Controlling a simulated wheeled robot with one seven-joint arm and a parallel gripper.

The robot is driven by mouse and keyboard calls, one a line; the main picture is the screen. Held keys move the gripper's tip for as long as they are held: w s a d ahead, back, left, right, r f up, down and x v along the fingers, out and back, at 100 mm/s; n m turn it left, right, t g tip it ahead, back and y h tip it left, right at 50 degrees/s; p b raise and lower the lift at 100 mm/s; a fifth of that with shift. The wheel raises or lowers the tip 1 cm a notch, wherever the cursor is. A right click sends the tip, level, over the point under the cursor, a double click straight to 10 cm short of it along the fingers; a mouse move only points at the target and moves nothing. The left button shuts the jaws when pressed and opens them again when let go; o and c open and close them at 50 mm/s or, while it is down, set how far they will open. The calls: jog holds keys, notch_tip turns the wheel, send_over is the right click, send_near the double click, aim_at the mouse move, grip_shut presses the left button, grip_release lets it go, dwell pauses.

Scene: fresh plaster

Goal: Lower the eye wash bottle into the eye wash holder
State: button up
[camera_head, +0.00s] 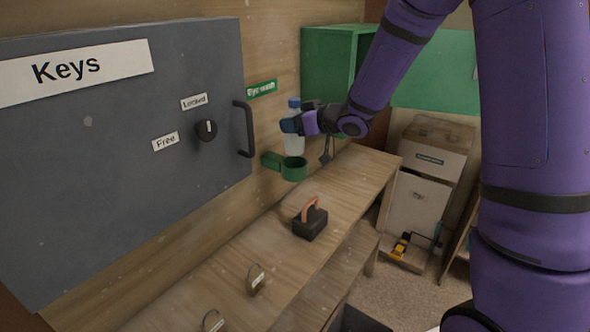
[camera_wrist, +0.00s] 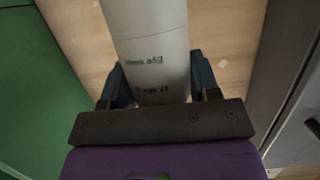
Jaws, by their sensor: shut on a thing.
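The eye wash bottle (camera_head: 294,144) is pale and see-through with a blue cap. My gripper (camera_head: 292,125) is shut on its upper part and holds it upright in the head view. In the wrist view the bottle (camera_wrist: 150,45) stands between my gripper's fingers (camera_wrist: 157,85), with dark print on its side. The eye wash holder (camera_head: 293,170) is a green ring on the wooden wall, under an "Eye wash" label (camera_head: 262,89). The bottle's lower end is at or just above the ring's opening; I cannot tell whether it is inside.
A grey "Keys" cabinet (camera_head: 100,180) with a knob (camera_head: 206,130) and a handle (camera_head: 244,128) is left of the holder. A black block with an orange handle (camera_head: 310,219) and tagged discs (camera_head: 255,280) lie on the wooden bench (camera_head: 262,236). An open green cabinet (camera_head: 322,62) is behind.

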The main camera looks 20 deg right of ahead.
aim_at(303, 146)
jog(key=shift+f, duration=0.15)
jog(key=shift+f, duration=0.9)
jog(key=shift+f, duration=2.5)
dwell(1.5)
jog(key=o, duration=1.2)
jog(key=shift+c, duration=0.2)
